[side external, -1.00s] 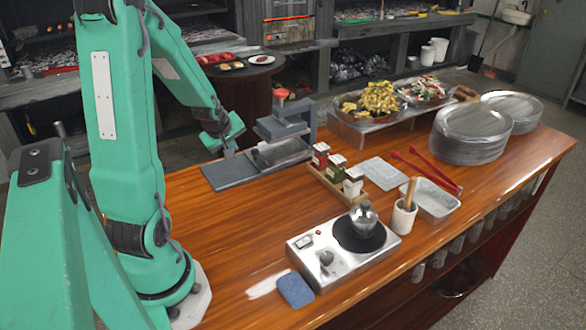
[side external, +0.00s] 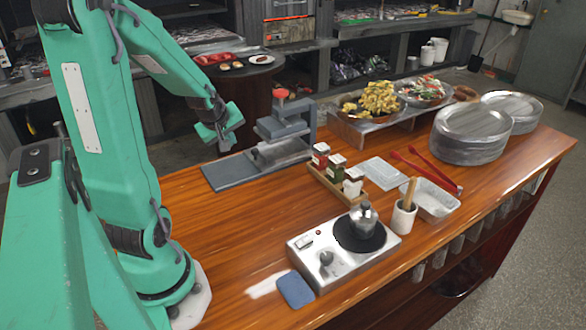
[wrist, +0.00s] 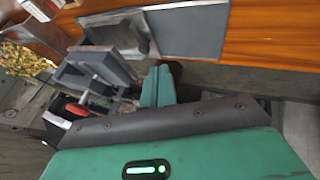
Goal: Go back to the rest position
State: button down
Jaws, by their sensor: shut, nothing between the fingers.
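My green gripper (side external: 222,139) hangs in the air in the side external view, just left of the grey press (side external: 284,130) with the red knob. It is shut and holds nothing. In the wrist view my gripper (wrist: 158,84) shows as green fingers close together, near the press (wrist: 92,75). The grey mat (side external: 228,172) lies on the wooden counter under and in front of the press. My gripper is above and behind the mat's far edge, apart from it.
A hot plate (side external: 306,262) with a small metal pot (side external: 363,217) stands at the counter's front. A blue sponge (side external: 295,290) lies beside it. A spice rack (side external: 323,178), a metal tray (side external: 432,200) and stacked plates (side external: 472,135) stand to the right.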

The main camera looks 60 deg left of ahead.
jog(key=w+d+r+m+t+h, duration=0.1)
jog(key=d+r+m, duration=0.25)
jog(key=d, duration=0.35)
jog(key=w+d+r+m+h, duration=0.1)
jog(key=d+r+m, duration=0.2)
jog(key=d+m, duration=0.3)
jog(key=s+d+r+m+h, duration=0.1)
jog(key=s+d+r+m, duration=0.1)
jog(key=d, duration=0.5)
jog(key=s+d+r+m+h, duration=0.1)
jog(key=s+d+r+m, duration=0.1)
jog(key=s+d+m, duration=0.3)
jog(key=shift+d+r+m+h, duration=0.25)
jog(key=shift+d+m+h, duration=0.15)
jog(key=shift+d+m, duration=0.65)
jog(key=shift+d, duration=0.2)
